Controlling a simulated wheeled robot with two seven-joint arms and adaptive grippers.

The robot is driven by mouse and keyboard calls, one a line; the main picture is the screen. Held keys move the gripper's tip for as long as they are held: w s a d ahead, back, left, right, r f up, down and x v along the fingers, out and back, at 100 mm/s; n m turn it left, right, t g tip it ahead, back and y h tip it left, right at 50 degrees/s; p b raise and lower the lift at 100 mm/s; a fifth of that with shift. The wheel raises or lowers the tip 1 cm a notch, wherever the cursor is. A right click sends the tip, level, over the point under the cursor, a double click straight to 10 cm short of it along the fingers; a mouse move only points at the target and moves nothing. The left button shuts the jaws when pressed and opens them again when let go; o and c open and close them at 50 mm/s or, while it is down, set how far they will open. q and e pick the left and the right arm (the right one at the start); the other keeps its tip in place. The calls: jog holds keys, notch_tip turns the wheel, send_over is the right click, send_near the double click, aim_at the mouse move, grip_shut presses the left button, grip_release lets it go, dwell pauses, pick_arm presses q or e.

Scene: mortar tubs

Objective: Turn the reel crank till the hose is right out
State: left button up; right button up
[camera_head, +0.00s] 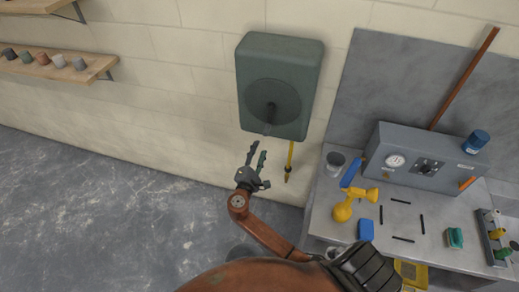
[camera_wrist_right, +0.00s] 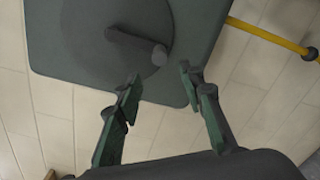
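The hose reel is a dark green box (camera_head: 305,62) on the wall, with a round disc and a dark crank (camera_head: 270,112) on its front. In the right wrist view the crank arm (camera_wrist_right: 128,46) ends in a round knob. A short length of yellow hose (camera_head: 291,153) hangs below the box with a dark end fitting; it also shows in the wrist view (camera_wrist_right: 265,33). My right gripper (camera_head: 258,150) is open and empty, below the crank. In the wrist view its fingertips (camera_wrist_right: 160,75) are spread just below the knob, apart from it. My left gripper is not in view.
A wooden shelf (camera_head: 97,65) with several small pots is at the upper left. The floor at left is clear.

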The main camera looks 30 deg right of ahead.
aim_at(267, 131)
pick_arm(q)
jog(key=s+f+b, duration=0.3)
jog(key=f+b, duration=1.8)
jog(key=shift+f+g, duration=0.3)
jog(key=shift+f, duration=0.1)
pick_arm(e)
jog(key=w+d+n+t, duration=0.1)
jog(key=w+d+n, duration=0.1)
jog(key=d+n, duration=0.1)
jog(key=w+d+n+t+h, duration=0.1)
jog(key=w+d+n, duration=0.2)
jog(key=n, duration=0.3)
jog(key=w+d+n+t+h, duration=0.1)
jog(key=w+d+n+t, duration=0.1)
jog(key=n, duration=0.3)
jog(key=shift+w+d, duration=0.5)
jog(key=shift+d, duration=0.25)
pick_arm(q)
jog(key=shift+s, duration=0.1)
pick_arm(e)
jog(key=shift+c, duration=0.6)
grip_shut()
